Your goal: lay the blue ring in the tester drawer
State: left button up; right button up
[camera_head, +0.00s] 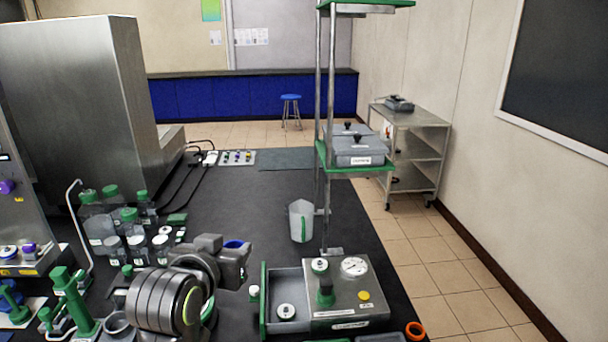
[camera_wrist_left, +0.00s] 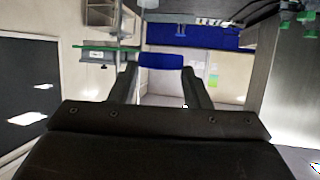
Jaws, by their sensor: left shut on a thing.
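My left gripper (camera_head: 238,250) is shut on the blue ring (camera_head: 236,244), holding it above the bench to the left of the tester. In the left wrist view the blue ring (camera_wrist_left: 161,61) shows edge-on between the two fingertips (camera_wrist_left: 160,72). The tester (camera_head: 340,293) is a grey box with a gauge, a green knob and a yellow button. Its drawer (camera_head: 263,290) stands open on the left side, with a small white-topped round piece (camera_head: 286,311) inside. The ring is apart from the drawer, up and left of it. My right gripper is not in view.
A clear jug with a green handle (camera_head: 301,221) stands behind the tester, near a tall rack (camera_head: 326,200) with green shelves. Several green-capped bottles (camera_head: 112,222) crowd the left. An orange ring (camera_head: 415,330) lies at the front right. The black bench (camera_head: 240,205) is clear mid-back.

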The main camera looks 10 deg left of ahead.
pick_arm(q)
jog(key=w+a+f+n+g+y+p, duration=0.1)
jog(key=w+a+f+n+y+p, duration=0.1)
jog(key=w+a+f+n+y, duration=0.3)
jog(key=shift+w+a+f+n+g+y, duration=0.3)
jog(key=shift+w+a+f+g+y, duration=0.15)
jog(key=shift+a+f+y, duration=0.5)
jog(key=a+f+n+g+y+p, duration=0.1)
jog(key=a+f+n, duration=0.1)
jog(key=a+f, duration=0.1)
jog(key=w+a+f+n+g+y, duration=0.1)
jog(key=a+f+n+g+y, duration=0.1)
jog(key=a, duration=0.1)
jog(key=w+a+f+n+g+y+p, duration=0.1)
jog(key=a+f+n, duration=0.1)
jog(key=a+f, duration=0.1)
jog(key=shift+a+f+g+y+p, duration=0.25)
jog(key=shift+a+f+y+p, duration=0.1)
jog(key=shift+a, duration=0.1)
jog(key=shift+a+f, duration=0.15)
jog(key=shift+f, duration=0.05)
notch_tip(320, 180, down, 5)
jog(key=shift+s+r+p, duration=0.1)
jog(key=shift+r+p, duration=0.05)
jog(key=shift+p, duration=0.55)
jog(key=shift+f, duration=2.45)
